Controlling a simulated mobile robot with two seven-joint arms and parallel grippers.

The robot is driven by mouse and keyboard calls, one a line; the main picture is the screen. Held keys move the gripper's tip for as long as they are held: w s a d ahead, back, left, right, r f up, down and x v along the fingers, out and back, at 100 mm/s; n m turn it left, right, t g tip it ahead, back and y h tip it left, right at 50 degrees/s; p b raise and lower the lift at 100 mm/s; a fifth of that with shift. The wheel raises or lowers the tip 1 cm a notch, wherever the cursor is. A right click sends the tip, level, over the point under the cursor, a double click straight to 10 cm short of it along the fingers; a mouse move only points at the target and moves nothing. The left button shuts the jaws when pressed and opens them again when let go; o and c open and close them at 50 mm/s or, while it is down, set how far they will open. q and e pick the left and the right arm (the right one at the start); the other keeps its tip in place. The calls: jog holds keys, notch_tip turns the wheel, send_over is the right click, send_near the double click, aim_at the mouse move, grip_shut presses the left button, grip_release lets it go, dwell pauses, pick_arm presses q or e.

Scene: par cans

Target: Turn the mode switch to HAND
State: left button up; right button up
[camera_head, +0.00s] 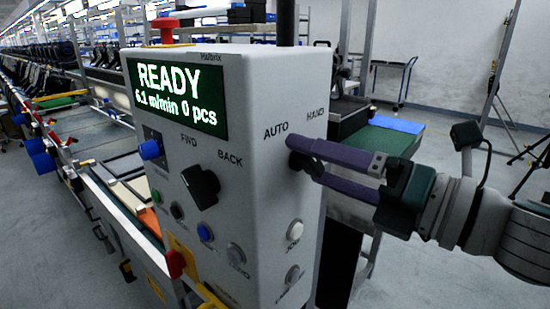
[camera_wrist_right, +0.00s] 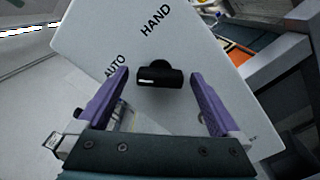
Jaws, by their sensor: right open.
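The mode switch is a black knob (camera_wrist_right: 172,76) on the side face of a grey control box (camera_head: 255,90). In the right wrist view its white mark is at its left end, on the side of the AUTO label (camera_wrist_right: 115,67). The HAND label (camera_wrist_right: 156,19) is above the knob. My right gripper (camera_wrist_right: 158,78) is open, its purple fingers to the left and right of the knob with a gap on each side. In the head view the right gripper (camera_head: 299,160) is at the switch and hides most of it. My left gripper is not in view.
The box's front has a READY display (camera_head: 178,92), a large black FWD/BACK knob (camera_head: 201,187) and several buttons. A white button (camera_head: 295,229) is below the right gripper on the side face. A conveyor line (camera_head: 100,165) runs at the left. Open floor is at the right.

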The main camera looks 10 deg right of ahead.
jog(key=shift+c, duration=0.4)
jog(key=shift+c, duration=1.4)
jog(key=c, duration=1)
